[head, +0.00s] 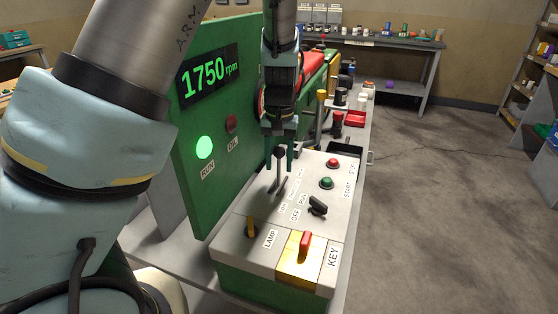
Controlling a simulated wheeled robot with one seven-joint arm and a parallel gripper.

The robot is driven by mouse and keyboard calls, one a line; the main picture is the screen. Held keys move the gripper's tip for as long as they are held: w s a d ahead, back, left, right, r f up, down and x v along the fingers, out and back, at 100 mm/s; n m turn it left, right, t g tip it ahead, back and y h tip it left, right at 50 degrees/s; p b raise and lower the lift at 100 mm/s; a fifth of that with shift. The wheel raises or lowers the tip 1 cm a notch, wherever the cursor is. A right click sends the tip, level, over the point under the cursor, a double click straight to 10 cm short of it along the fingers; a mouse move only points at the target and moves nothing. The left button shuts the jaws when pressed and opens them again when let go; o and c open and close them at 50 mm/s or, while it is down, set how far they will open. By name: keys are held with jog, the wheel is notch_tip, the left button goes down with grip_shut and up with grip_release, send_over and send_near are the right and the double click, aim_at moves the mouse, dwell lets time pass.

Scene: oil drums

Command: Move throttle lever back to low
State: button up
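The throttle lever (281,172) is a thin metal rod with a dark round knob, rising from a slot in the top of the grey control box (245,215). Its knob is near the far end of the row of labels beside the slot; the nearer label seems to read LOW. My gripper (279,162) points down over the lever. The display (209,76) on the green panel reads 1750 rpm.
The green RUN lamp (204,148) is lit; the red lamp (231,124) looks dark. The floor at right is clear.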

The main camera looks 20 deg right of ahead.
grip_shut()
dwell(1.1)
